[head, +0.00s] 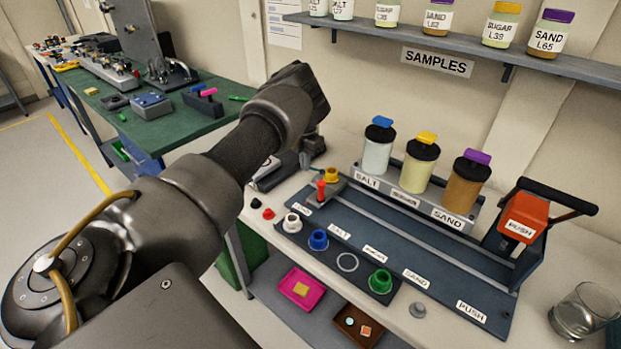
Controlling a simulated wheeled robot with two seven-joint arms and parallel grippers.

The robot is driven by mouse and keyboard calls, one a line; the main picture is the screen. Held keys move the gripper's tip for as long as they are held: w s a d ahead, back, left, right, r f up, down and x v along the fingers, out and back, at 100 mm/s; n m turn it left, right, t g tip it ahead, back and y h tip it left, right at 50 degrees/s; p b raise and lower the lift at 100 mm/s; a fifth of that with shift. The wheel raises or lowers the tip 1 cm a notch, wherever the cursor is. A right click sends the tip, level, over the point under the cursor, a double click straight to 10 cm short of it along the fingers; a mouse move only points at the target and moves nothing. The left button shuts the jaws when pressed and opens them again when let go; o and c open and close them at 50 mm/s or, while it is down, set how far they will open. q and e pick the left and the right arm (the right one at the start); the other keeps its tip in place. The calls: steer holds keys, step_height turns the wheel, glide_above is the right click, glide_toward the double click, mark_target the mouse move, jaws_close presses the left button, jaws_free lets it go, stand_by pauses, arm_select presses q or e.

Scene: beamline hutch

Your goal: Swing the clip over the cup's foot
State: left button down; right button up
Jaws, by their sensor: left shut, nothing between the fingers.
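A small yellow cup (331,174) stands at the left end of the dark station, on a grey block. The clip appears to be the red-handled piece (320,189) just in front of the cup, its red handle upright. I cannot tell from here whether it lies over the cup's foot, which is small and partly hidden. My left gripper (307,163) points down just left of and behind the yellow cup. It is shut and empty, and I see no clear contact with the clip. My right gripper is not in view.
White (292,222), blue (318,240) and green (380,282) cups and an empty ring (347,262) line the front strip. Three lidded jars (419,172) stand behind. A red push lever (523,217) and a glass beaker (582,312) are at right.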

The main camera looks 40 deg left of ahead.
arm_select(q)
steer(key=shift+w+a+f+b, duration=0.15)
steer(key=shift+w+b, duration=0.1)
steer(key=shift+b, duration=0.25)
steer(key=shift+w+a, duration=0.15)
steer(key=shift+w, duration=0.1)
step_height(320, 180, up, 7)
steer(key=s+p, duration=0.1)
steer(key=p, duration=0.4)
steer(key=shift+s+p, duration=0.15)
steer(key=shift+p, duration=0.2)
steer(key=shift+d, duration=0.2)
